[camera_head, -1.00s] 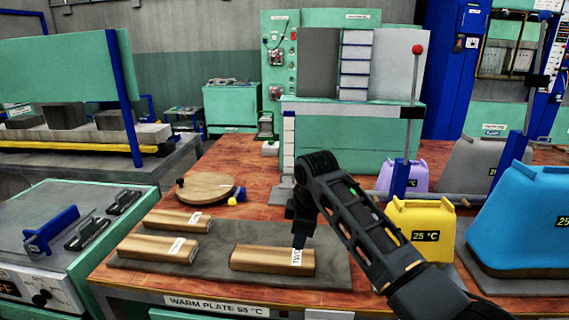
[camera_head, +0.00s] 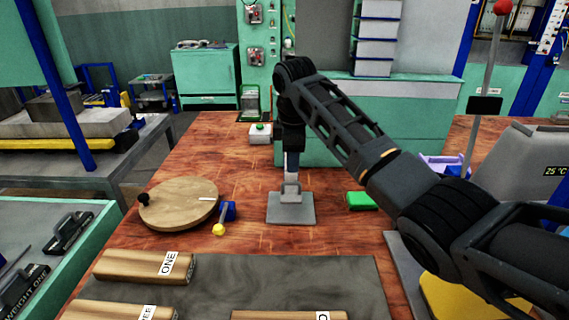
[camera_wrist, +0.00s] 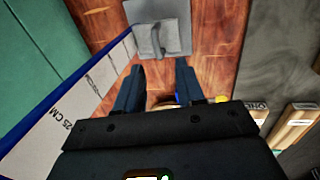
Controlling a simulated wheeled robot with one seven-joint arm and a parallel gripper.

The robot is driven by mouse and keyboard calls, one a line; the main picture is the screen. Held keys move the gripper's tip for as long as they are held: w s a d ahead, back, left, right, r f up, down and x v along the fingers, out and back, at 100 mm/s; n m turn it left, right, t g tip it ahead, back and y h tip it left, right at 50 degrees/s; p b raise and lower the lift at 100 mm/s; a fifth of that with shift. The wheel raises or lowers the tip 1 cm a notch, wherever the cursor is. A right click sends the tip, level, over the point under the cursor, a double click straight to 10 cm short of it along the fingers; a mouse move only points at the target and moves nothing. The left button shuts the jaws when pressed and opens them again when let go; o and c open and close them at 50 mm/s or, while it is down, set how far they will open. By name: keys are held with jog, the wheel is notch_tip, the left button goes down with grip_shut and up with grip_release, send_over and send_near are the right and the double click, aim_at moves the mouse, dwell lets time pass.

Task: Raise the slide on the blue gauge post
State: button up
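The gauge post shows in the wrist view as a long white scale face (camera_wrist: 62,122) with a blue edge and a "25 CM" mark. In the head view, my arm and gripper cover most of it. A grey block with a raised ridge (camera_wrist: 152,41), apparently the slide, sits low at the post's foot on a grey base plate (camera_wrist: 178,15). The block (camera_head: 291,190) and plate (camera_head: 291,216) also show in the head view. My gripper (camera_wrist: 158,84) is open and empty, pointing down beside the post, with its fingertips apart from the block.
A round wooden disc (camera_head: 178,203) with a blue and yellow stop lies left of the plate. Wooden blocks (camera_head: 140,267) rest on a dark warm plate (camera_head: 245,270) in front. A green block (camera_head: 362,200) lies to the right.

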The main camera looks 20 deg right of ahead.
aim_at(292, 182)
jog(key=f, duration=0.2)
jog(key=w+f, duration=0.1)
jog(key=f, duration=0.2)
jog(key=w+f, duration=0.1)
jog(key=f, duration=0.1)
jog(key=shift+d+f+p, duration=0.2)
jog(key=shift+d+p, duration=0.1)
grip_shut()
dwell(1.3)
